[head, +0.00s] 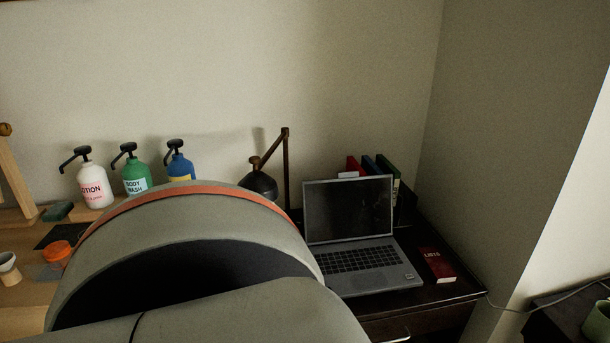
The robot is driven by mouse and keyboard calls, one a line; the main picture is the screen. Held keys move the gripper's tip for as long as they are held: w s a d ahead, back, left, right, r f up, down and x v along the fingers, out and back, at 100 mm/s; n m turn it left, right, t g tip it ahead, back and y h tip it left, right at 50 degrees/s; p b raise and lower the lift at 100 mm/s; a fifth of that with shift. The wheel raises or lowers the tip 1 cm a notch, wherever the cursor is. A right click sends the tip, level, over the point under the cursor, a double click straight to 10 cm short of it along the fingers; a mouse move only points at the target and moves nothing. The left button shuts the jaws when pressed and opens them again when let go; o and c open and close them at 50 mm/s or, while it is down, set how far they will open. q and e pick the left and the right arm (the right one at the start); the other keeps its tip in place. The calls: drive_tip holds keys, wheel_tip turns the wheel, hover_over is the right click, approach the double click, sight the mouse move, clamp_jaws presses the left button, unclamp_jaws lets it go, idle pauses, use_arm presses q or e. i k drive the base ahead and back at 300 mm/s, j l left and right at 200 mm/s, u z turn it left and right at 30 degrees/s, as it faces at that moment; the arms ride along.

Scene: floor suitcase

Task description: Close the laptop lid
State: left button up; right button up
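The laptop (362,265) stands open on a dark desk (445,292) right of the middle in the head view. Its lid (348,208) is raised roughly upright, with a dark screen facing me. The keyboard and touchpad are bare, though my arm covers the base's front left corner. A large grey part of my own arm with an orange band fills the lower middle. Neither gripper shows in this view.
A red book (437,264) lies right of the laptop. Several upright books (385,175) and a dark lamp (262,184) stand behind. Left are lotion (92,186), body wash (136,176) and blue (180,167) pump bottles. A wall closes the right side.

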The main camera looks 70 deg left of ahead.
sight(349, 207)
drive_tip(key=l+u, duration=0.1)
drive_tip(key=u, duration=2)
